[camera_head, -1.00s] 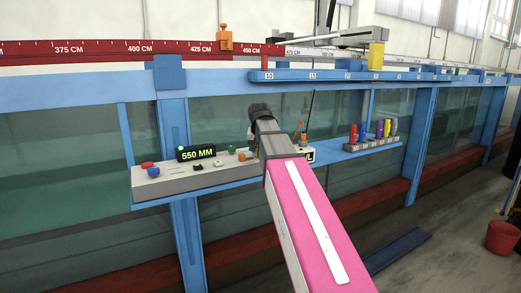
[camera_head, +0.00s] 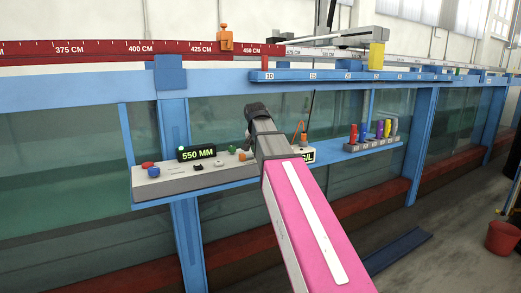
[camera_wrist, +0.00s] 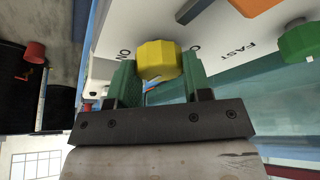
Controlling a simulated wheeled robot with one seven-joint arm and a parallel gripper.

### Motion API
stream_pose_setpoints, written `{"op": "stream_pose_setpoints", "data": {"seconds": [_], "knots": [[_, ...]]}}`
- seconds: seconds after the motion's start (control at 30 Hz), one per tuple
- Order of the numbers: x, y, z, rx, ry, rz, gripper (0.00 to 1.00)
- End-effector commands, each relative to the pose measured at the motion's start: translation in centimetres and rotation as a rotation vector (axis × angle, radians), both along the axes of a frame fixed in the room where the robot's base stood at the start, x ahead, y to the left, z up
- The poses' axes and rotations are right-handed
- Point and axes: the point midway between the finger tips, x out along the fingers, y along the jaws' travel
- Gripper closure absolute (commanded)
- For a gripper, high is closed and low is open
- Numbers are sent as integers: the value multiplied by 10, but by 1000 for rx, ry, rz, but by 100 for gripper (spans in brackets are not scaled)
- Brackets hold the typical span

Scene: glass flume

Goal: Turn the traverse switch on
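A yellow faceted knob (camera_wrist: 158,60) stands on the pale panel (camera_wrist: 100,60), with lettering that reads "ON" on its left and a partly hidden label starting with "O" on its right. My gripper (camera_wrist: 160,83) has its green fingers on either side of this knob, close to its flanks. I cannot tell whether they press on it. In the head view the control box (camera_head: 170,185) sits on the blue shelf, and my arm covers its right part, with the yellow knob and the fingers hidden.
A green knob (camera_wrist: 300,42) by the label "FAST" and an orange part (camera_wrist: 253,5) are close on the right. A lit "550 MM" display (camera_head: 197,153) stands on the box. Several coloured items stand in a rack (camera_head: 372,143) to the right. A red bucket (camera_head: 502,238) is on the floor.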

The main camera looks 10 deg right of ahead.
Motion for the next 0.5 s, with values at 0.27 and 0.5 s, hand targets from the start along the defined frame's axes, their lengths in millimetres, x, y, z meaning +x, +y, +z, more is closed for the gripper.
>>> {"op": "stream_pose_setpoints", "data": {"seconds": [0.27, 0.5], "knots": [[0, 0, 0, 0, 0, 0, 29], [-2, 1, 7, 0, -1, 0, 29]]}}
